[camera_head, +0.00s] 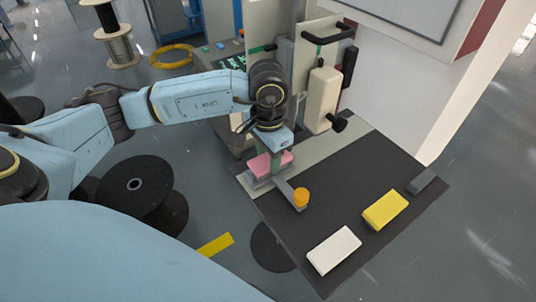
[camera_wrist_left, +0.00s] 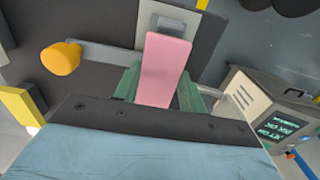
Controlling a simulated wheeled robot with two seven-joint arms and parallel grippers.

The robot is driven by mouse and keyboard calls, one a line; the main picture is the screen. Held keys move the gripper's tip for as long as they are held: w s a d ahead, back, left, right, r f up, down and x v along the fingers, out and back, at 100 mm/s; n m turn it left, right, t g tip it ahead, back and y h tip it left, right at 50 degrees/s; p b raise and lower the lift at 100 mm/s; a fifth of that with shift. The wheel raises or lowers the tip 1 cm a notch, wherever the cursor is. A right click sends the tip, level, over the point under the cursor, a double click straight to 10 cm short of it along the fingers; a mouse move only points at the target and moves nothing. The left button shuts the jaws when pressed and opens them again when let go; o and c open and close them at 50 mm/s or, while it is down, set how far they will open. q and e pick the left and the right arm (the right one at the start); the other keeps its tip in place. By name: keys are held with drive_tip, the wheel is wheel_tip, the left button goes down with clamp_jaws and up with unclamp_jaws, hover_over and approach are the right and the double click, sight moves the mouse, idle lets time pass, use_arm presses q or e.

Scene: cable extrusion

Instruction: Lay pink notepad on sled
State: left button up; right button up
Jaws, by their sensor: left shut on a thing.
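My left gripper (camera_head: 276,160) points down with its green fingers shut on the pink notepad (camera_head: 268,164). In the left wrist view, the pink notepad (camera_wrist_left: 164,68) sits between the green fingers (camera_wrist_left: 158,90). A light grey metal piece, seemingly the sled (camera_head: 257,183), lies below the notepad at the mat's left edge, and part of it shows past the notepad in the wrist view (camera_wrist_left: 183,18). The notepad covers most of it. I cannot tell whether they touch. My right gripper is out of view.
A grey bar with an orange knob (camera_head: 301,197) lies beside the notepad. A white block (camera_head: 334,250), a yellow block (camera_head: 385,210) and a grey block (camera_head: 422,181) rest on the dark mat (camera_head: 345,192).

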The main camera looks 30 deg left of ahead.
sight(268, 160)
use_arm(q)
drive_tip(key=shift+f+b, duration=0.35)
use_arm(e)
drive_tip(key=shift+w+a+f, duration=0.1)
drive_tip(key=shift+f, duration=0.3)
use_arm(q)
drive_tip(key=o, duration=1)
drive_tip(key=shift+r, duration=0.1)
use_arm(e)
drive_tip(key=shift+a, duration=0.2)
use_arm(q)
drive_tip(key=shift+o, duration=0.2)
drive_tip(key=shift+r, duration=0.2)
wheel_tip(268, 160, up, 6)
drive_tip(key=shift+w, duration=0.1)
wheel_tip(268, 160, up, 7)
drive_tip(key=shift+p, duration=0.35)
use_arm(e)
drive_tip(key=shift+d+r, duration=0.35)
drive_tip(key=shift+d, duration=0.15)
